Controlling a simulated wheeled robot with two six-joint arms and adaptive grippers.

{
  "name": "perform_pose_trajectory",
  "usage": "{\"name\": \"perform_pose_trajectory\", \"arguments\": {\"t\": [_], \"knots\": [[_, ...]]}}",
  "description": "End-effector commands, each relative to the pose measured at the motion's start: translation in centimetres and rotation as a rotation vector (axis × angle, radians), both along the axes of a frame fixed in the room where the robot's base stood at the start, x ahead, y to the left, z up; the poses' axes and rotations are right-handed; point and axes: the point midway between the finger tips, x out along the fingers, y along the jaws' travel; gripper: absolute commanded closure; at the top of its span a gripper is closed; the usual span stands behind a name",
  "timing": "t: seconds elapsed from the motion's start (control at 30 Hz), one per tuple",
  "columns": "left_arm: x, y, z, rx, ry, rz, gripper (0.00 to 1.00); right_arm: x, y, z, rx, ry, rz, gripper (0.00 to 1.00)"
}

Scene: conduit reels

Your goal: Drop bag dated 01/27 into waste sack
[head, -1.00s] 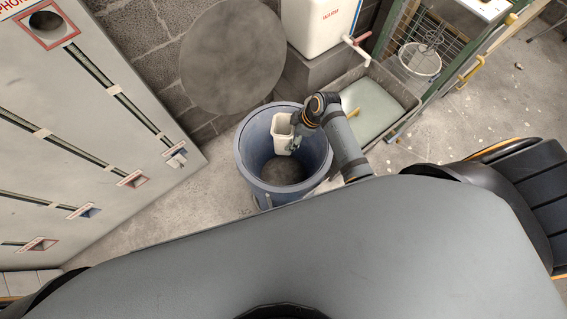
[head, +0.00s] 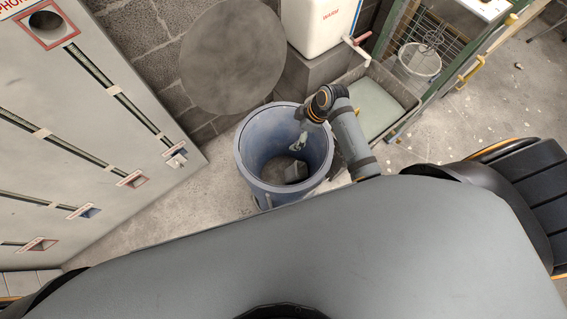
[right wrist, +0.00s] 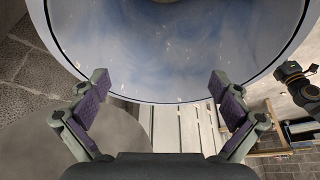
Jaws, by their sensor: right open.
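A blue round bin (head: 243,160), open at the top, stands on the floor in the middle of the head view; I see no separate sack. A small pale block-like bag (head: 296,172) lies at the bottom of the bin, partly in shadow. No date on it is readable. My right gripper (head: 299,143) is over the bin's opening, above and apart from the bag. In the right wrist view, the gripper's two purple-padded fingers (right wrist: 159,80) are spread with nothing between them. The bin's smooth bluish wall (right wrist: 190,50) fills the top of that view. My left gripper is out of view.
A grey trough (head: 381,109) and a white tank (head: 317,24) stand behind the bin to the right. A green-framed rack (head: 440,50) is farther right. A pale slotted panel (head: 90,130) stands at the left. Floor between panel and bin is clear.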

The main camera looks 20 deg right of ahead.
Motion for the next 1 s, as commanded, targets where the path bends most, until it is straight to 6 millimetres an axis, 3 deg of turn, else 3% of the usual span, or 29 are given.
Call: {"name": "perform_pose_trajectory", "arguments": {"t": [0.2, 0.4, 1.0], "knots": [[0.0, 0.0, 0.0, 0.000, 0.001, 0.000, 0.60, -0.8, -2.1, 5.0, -0.005, -0.004, 0.001, 0.00], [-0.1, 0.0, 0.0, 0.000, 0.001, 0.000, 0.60, -1.3, -2.9, 7.5, -0.001, -0.001, 0.001, 0.00], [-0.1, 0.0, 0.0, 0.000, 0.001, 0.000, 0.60, -1.4, -3.0, 8.0, 0.000, 0.001, 0.000, 0.00]]}}
